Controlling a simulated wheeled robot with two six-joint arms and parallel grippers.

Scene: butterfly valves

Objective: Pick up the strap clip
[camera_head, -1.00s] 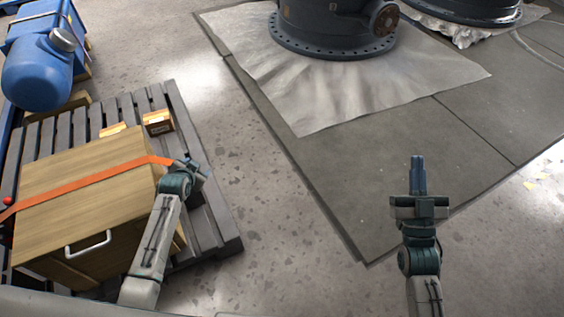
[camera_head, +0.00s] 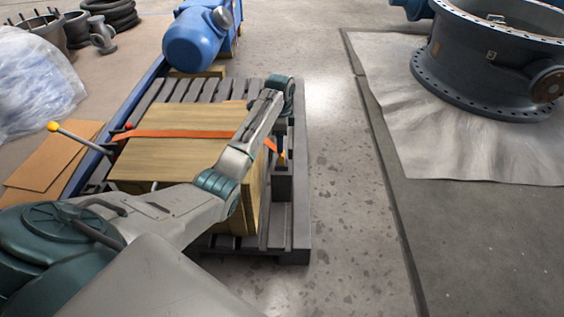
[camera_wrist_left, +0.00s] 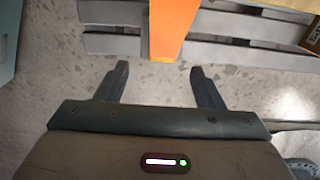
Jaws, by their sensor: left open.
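An orange strap (camera_head: 185,134) runs across the top of a wooden crate (camera_head: 170,160) and down past its right edge. My left gripper (camera_head: 283,150) points down beside the crate's right side, near the strap's lower end. In the left wrist view the strap (camera_wrist_left: 173,25) hangs from the top edge and ends just beyond the open, empty left gripper (camera_wrist_left: 159,70). I cannot make out a separate strap clip; a small yellow-orange bit shows at the gripper in the head view. My right gripper is out of view.
The crate stands on a grey slatted pallet (camera_head: 300,215). A blue motor (camera_head: 195,40) is behind it, and a lever with a yellow knob (camera_head: 53,126) at left. A large flanged valve body (camera_head: 480,65) stands on a sheet at right. The floor between is clear.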

